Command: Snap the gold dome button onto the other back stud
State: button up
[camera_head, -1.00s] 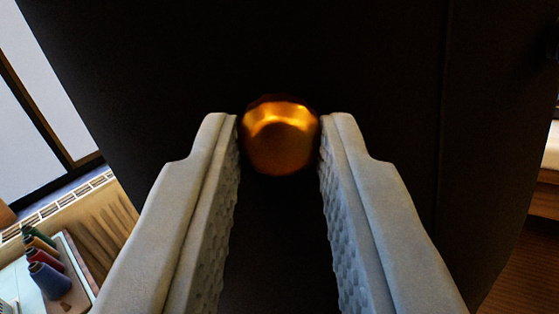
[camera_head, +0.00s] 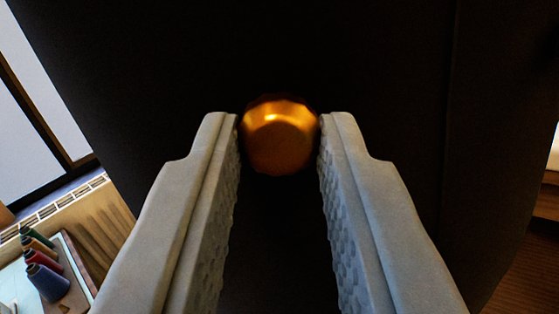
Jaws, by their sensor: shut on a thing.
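The gold dome button (camera_head: 280,138) is between the two fingertips of my gripper (camera_head: 279,140). The pale grey fingers are shut on its left and right sides. Its shiny rounded face is toward the camera. Behind it a large black surface (camera_head: 340,50), which looks like dark cloth, fills most of the view. I cannot tell whether the button touches this surface. No back stud shows; any stud behind the button is hidden or lost in the dark.
A seam or edge (camera_head: 450,120) runs down the black surface at right. Wooden flooring (camera_head: 520,265) shows at lower right.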

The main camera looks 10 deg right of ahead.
jog(key=shift+w+d, duration=0.1)
jog(key=shift+w, duration=0.2)
dwell(0.4)
jog(key=o, duration=1.5)
jog(key=shift+s, duration=0.1)
jog(key=shift+r+v, duration=0.2)
jog(key=shift+v, duration=1.1)
jog(key=shift+r+v, duration=0.15)
jog(key=shift+v, duration=1.15)
jog(key=shift+r+v, duration=0.2)
jog(key=shift+v, duration=1.1)
jog(key=shift+s, duration=0.1)
